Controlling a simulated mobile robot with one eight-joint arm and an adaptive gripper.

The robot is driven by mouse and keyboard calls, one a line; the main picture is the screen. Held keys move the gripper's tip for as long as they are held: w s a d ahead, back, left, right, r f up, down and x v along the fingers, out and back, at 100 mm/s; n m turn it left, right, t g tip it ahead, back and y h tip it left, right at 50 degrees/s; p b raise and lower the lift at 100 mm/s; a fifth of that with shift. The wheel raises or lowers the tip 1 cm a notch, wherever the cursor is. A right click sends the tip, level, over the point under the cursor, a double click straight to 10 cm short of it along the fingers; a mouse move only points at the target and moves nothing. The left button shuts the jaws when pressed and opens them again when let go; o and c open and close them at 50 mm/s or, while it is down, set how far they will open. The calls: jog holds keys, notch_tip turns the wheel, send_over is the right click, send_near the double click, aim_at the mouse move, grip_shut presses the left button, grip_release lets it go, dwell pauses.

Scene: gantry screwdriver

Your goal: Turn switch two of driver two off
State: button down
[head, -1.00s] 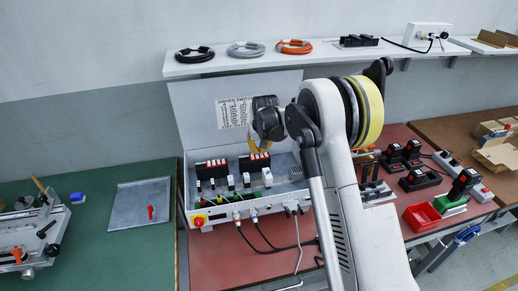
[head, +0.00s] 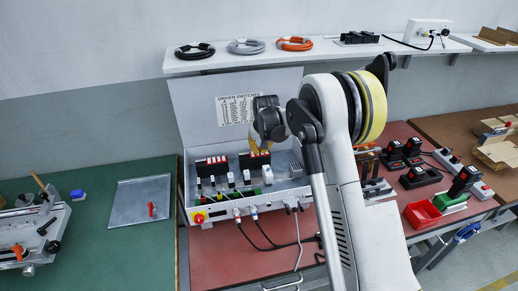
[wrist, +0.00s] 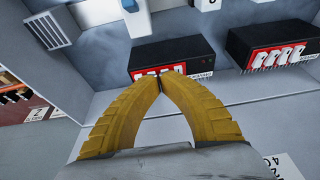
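The switch box (head: 290,190) stands open on the red bench. Inside are two black driver blocks with red fronts and several small white switches: a left one (head: 211,166) and a right one (head: 247,161) in the head view. My gripper (wrist: 159,82) has its yellow fingertips together, with nothing seen between them. The tips are at the switch row of one driver (wrist: 175,52) in the wrist view and cover part of it. It appears to be the right driver in the head view. I cannot tell contact or switch positions. The other driver (wrist: 270,40) is clear of the fingers.
The raised lid (head: 188,105) with a printed switch chart (head: 237,108) stands behind the gripper. A side vent (wrist: 47,31) is in the box wall. Cables (head: 270,238) hang at the box front. Black chargers (head: 418,176) and a red bin (head: 422,214) are right of my arm.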

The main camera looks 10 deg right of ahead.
dwell(0.3)
notch_tip(320, 180, up, 14)
jog(key=p, duration=0.5)
jog(key=shift+s, duration=0.3)
